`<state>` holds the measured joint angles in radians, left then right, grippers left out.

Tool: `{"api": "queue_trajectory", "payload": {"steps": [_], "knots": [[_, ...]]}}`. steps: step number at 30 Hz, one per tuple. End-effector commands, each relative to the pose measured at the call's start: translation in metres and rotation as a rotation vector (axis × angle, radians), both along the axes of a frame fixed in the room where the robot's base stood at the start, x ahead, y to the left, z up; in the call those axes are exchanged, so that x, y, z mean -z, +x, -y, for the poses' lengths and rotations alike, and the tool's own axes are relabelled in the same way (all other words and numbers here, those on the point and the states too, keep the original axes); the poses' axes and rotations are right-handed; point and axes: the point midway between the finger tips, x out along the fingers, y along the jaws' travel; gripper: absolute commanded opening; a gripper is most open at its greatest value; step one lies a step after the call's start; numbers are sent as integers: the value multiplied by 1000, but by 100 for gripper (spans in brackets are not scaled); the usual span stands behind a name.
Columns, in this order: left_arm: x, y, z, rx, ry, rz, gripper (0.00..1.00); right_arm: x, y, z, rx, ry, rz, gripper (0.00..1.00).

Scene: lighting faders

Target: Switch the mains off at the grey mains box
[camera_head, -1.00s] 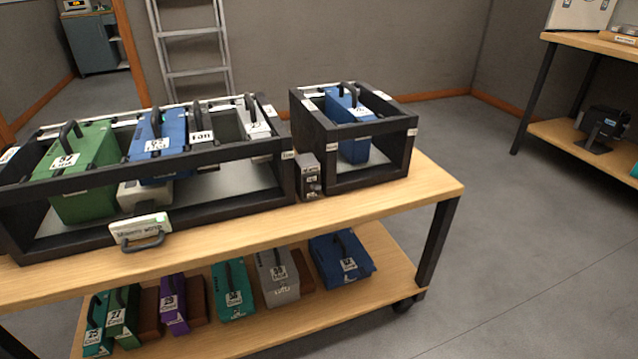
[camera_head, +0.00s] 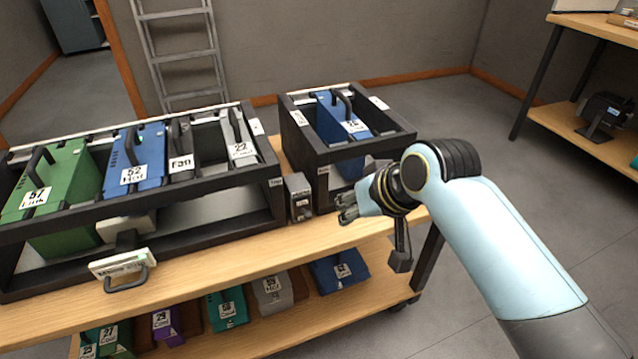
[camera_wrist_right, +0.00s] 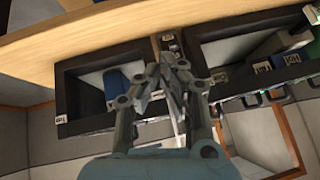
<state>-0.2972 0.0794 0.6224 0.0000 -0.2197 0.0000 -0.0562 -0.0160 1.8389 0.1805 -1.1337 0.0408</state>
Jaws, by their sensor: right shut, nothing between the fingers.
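The grey mains box (camera_head: 298,197) is a small upright box on the wooden bench top, between the long black rack and the smaller black rack. Its switch is too small to read in the head view. My right gripper (camera_head: 345,206) is shut and empty, just right of the mains box and in front of the smaller rack, apart from the box in the head view. In the right wrist view the gripper (camera_wrist_right: 172,70) points towards the mains box (camera_wrist_right: 168,42) between the two racks. My left gripper is not in view.
The long black rack (camera_head: 215,182) holds green, blue and grey modules. The smaller rack (camera_head: 300,140) holds a blue module (camera_head: 340,115). More modules stand on the lower shelf (camera_head: 380,290).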

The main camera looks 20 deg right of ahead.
Motion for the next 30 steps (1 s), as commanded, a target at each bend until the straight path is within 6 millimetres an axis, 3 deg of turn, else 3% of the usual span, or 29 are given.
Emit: {"api": "queue_trajectory", "payload": {"steps": [1,3,8,20,30], "knots": [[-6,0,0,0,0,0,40,-23,9,-2,0,6,37,0],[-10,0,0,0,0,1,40,-43,19,-4,1,10,74,0],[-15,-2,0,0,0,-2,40,-61,30,-5,1,15,101,0],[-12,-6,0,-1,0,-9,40,-57,33,-6,2,14,103,0],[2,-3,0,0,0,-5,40,-12,71,-17,1,15,101,0]]}}
